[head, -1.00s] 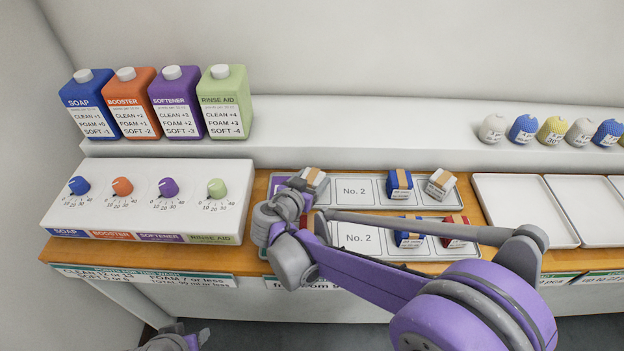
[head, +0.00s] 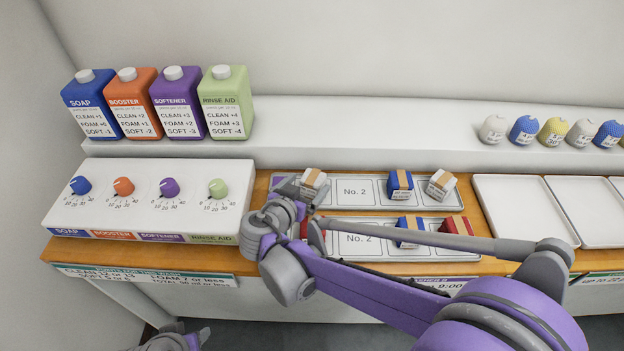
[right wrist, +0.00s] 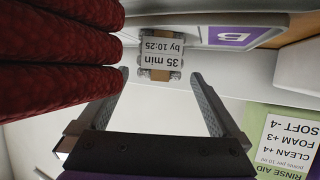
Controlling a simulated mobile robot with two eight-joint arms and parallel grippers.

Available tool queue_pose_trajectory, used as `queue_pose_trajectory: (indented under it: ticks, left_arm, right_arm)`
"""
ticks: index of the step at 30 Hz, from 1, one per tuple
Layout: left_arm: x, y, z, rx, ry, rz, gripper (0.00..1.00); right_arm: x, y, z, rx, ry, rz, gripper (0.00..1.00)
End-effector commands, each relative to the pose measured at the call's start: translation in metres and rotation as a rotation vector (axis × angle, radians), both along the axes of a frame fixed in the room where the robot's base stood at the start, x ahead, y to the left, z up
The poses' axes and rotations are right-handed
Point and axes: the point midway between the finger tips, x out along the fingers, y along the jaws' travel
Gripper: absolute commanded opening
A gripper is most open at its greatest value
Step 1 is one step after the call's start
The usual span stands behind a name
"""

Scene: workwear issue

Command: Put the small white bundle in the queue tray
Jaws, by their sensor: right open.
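A small white bundle (head: 312,180) with a tan band sits at the left end of the back tray (head: 425,207), which is marked "No. 2". In the right wrist view this bundle (right wrist: 160,50) has a tag reading "35 min by 10:25". A second white bundle (head: 441,184) is at the same tray's right end. My right gripper (head: 301,197) is open and empty. Its fingers reach toward the left white bundle from the front, one on each side. My left gripper (head: 172,338) shows only partly at the bottom left. Which tray is the queue tray is not readable.
A blue bundle (head: 400,185) is in the back tray. The front tray (head: 370,241) holds another blue bundle (head: 409,230) and red bundles (head: 455,227), one beside my gripper. Empty white trays (head: 520,208) lie right. A dial panel (head: 145,190) is left.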

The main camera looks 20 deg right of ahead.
Motion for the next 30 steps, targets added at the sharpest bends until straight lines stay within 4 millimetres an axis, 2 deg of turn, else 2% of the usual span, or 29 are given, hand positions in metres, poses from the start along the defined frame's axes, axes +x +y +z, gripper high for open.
queue_pose_trajectory:
  ticks: [6, 12, 30]
  left_arm:
    - [0.0, 0.0, 0.003, 0.0, -0.001, 0.0, 0.5]
    - [0.001, 0.0, 0.004, 0.0, -0.001, 0.0, 0.5]
    - [0.001, 0.0, 0.004, 0.0, -0.002, 0.0, 0.5]
  right_arm:
    - [-0.035, 0.029, 0.019, 0.001, 0.0, 0.005, 1.0]
    - [-0.053, 0.043, 0.028, 0.001, 0.0, 0.002, 1.0]
    - [-0.058, 0.046, 0.03, 0.0, 0.0, -0.001, 1.0]
